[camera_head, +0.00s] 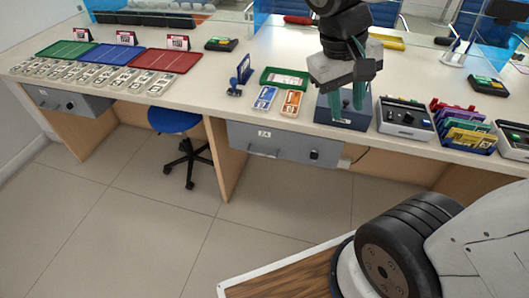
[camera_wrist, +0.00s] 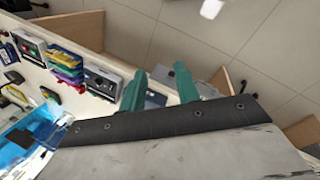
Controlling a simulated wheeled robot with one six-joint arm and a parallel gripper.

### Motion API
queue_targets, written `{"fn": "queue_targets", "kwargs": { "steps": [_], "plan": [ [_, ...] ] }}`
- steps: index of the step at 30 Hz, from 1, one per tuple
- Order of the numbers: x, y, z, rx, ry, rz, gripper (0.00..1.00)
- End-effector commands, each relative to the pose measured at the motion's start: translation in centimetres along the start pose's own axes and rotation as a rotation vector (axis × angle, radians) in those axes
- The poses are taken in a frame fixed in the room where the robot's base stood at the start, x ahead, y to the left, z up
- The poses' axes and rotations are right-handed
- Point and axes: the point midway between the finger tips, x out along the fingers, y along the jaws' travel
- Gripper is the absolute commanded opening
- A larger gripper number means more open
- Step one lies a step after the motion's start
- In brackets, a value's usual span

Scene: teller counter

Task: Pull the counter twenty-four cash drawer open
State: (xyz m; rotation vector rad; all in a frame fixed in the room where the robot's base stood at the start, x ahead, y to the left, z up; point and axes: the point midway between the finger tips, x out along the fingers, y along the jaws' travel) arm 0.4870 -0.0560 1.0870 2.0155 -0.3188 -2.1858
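A grey cash drawer (camera_head: 285,145) is set under the counter's front edge in the middle of the head view. It looks shut, with a bar handle (camera_head: 263,152), a round dark lock and a small white label too small to read surely. A second grey drawer (camera_head: 85,104) with a similar handle and label is under the counter at the far left and also looks shut. My gripper (camera_head: 347,110) is above the counter, up and right of the middle drawer, apart from its handle. Its teal fingers are spread and empty; they also show in the wrist view (camera_wrist: 160,82).
A dark blue-grey box (camera_head: 343,122) stands behind and below my fingers on the counter (camera_head: 210,95). A card printer-like device (camera_head: 405,118) and a file rack (camera_head: 466,128) stand to the right. A blue stool (camera_head: 174,120) is left of the middle drawer. The floor before it is clear.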

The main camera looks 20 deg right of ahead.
Motion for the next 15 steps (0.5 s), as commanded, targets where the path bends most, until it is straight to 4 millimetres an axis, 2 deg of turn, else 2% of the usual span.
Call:
{"fn": "queue_targets", "kwargs": {
  "steps": [1, 8, 15],
  "plan": [
    [0.6, -0.1, -1.7, -0.007, -0.036, 0.054, 0.32],
    [3.4, -0.7, -9.2, -0.014, -0.106, 0.322, 0.32],
    [8.1, -3.6, -17.3, -0.058, -0.089, 0.602, 0.32]
  ]
}}
